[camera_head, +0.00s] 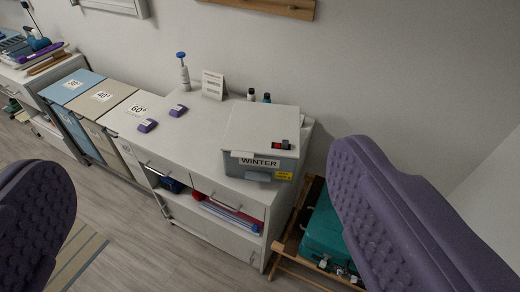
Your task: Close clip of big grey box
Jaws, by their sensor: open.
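The big grey box (229,162) stands on top of a white cabinet, right of the picture's middle. Its pale lid (260,125) lies on it, and its front carries a "WINTER" label (259,162) and a small yellow label (284,176). A grey tab, possibly the clip (259,177), shows low on the front; I cannot tell its state. A small black and red piece (282,145) sits at the lid's front right. My gripper (197,158) is open and empty. Its purple padded fingers stand wide apart in the foreground, away from the box.
The white cabinet (190,135) also bears two purple items, a pump bottle (184,72), a small card (213,85) and two small bottles. Labelled bins (104,95) stand left. A teal case (325,228) lies on a wooden rack to the right. Floor (160,250) is clear in front.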

